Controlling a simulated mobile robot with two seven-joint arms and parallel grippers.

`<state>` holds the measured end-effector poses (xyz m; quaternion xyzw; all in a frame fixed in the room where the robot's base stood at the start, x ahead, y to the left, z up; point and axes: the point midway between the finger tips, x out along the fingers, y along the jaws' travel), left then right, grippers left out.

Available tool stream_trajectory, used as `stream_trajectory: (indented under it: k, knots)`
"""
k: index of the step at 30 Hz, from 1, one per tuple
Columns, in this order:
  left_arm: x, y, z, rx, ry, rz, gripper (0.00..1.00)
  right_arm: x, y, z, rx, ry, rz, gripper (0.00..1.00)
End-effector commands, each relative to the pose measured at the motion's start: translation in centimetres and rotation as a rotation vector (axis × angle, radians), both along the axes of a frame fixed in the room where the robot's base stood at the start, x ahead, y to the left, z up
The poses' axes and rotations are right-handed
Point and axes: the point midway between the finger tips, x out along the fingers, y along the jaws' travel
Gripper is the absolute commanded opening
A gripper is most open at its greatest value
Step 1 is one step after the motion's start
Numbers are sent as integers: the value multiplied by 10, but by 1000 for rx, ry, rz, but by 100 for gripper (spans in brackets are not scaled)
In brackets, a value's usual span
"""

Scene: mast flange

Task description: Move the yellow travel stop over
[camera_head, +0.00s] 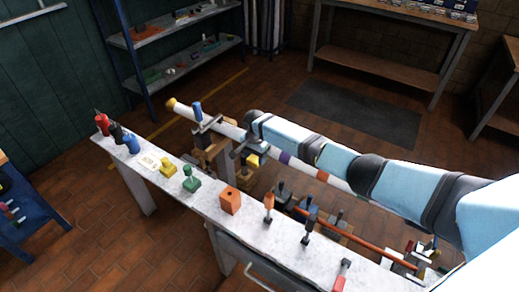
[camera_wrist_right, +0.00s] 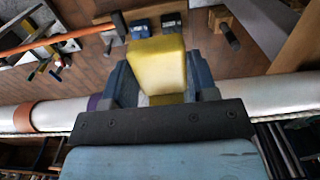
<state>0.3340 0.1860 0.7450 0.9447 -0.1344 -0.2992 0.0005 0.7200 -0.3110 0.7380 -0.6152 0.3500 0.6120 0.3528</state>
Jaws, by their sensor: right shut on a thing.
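A yellow block, which looks like the travel stop (camera_head: 252,160), is at my right gripper (camera_head: 246,153) beside the white mast (camera_head: 227,130). In the right wrist view the yellow block (camera_wrist_right: 158,62) sits between the two blue fingers of my right gripper (camera_wrist_right: 160,85), which is shut on it. The mast (camera_wrist_right: 275,95) runs across that view behind the gripper. Whether the block touches the mast is hidden. Another yellow piece (camera_head: 168,167) stands on the narrow bench. My left gripper is not in view.
The narrow bench (camera_head: 215,208) carries a green piece (camera_head: 191,180), an orange block (camera_head: 230,201), several upright tools and a white tag (camera_head: 148,161). A blue-handled clamp (camera_head: 198,112) stands at the mast's left part. Open floor with a dark mat (camera_head: 355,112) lies behind.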

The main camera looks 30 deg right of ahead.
Motion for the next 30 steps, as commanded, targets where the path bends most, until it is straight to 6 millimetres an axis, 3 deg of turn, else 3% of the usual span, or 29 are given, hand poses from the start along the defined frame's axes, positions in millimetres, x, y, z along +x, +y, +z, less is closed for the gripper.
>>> stream_trajectory:
  k: [1,6,9,15,22,23,24,26,30]
  knots:
    - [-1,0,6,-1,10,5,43,7,2,8,-2,1,-9,10]
    - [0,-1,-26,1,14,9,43,38,20,-5,-3,2,-6,10]
    - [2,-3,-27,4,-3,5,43,49,26,-4,-5,1,-4,10]
    - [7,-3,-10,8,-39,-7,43,55,31,-1,-6,3,-2,10]
    - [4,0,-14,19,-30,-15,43,55,32,0,-5,2,-1,10]
    - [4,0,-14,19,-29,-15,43,55,32,0,-5,2,0,59]
    - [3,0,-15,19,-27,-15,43,55,32,0,-5,2,0,69]
    - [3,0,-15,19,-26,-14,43,54,32,0,-4,3,0,79]
    - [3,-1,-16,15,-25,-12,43,54,33,-1,-4,6,1,79]
